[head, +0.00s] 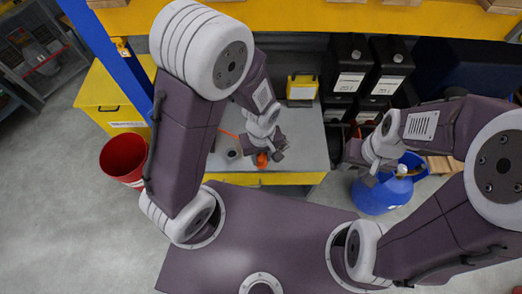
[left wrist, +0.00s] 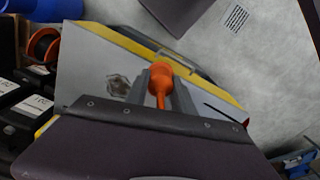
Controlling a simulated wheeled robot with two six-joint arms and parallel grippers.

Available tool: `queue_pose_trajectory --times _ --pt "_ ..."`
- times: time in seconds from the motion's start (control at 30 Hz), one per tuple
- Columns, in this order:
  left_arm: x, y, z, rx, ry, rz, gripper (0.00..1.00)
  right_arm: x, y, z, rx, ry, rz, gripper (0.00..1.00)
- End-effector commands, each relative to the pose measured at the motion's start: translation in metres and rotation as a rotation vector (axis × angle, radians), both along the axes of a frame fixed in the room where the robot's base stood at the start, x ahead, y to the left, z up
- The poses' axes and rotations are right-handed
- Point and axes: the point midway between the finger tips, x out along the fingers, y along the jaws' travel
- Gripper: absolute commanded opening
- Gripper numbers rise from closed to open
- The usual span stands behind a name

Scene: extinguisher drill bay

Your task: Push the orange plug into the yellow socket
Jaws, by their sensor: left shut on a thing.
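The orange plug (head: 262,160) is between the fingers of my left gripper (head: 266,154), low over the grey bench near its front edge. In the left wrist view the orange plug (left wrist: 160,82) shows between the two grey fingers (left wrist: 162,90), its thick end away from the wrist. A yellow box-like unit with a grey face (head: 302,88), which looks like the yellow socket, stands at the back of the bench, apart from the plug. Its opening cannot be made out. My right gripper (head: 358,168) looks open and empty, beside the blue container.
The grey bench top (head: 305,150) has free room right of the plug. Black canisters (head: 350,65) stand at the back right, a blue container (head: 382,192) at the right. A red bucket (head: 124,158) stands left.

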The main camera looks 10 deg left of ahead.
Motion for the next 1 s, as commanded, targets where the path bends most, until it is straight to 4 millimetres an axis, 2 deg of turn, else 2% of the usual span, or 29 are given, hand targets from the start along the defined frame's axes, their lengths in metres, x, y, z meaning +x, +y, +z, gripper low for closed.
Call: queue_pose_trajectory --times 0.4,0.73,1.0 --pt "-0.021 -0.006 0.009 0.000 0.000 -0.001 0.00 0.000 0.000 0.008 0.000 0.000 0.000 0.36" --pt "-0.021 -0.007 0.010 0.000 0.000 0.000 0.00 0.000 0.000 0.009 0.000 0.000 0.000 0.36" --pt "-0.015 -0.027 0.017 0.000 0.000 -0.002 0.00 0.000 0.000 0.019 0.000 0.000 0.000 0.36"
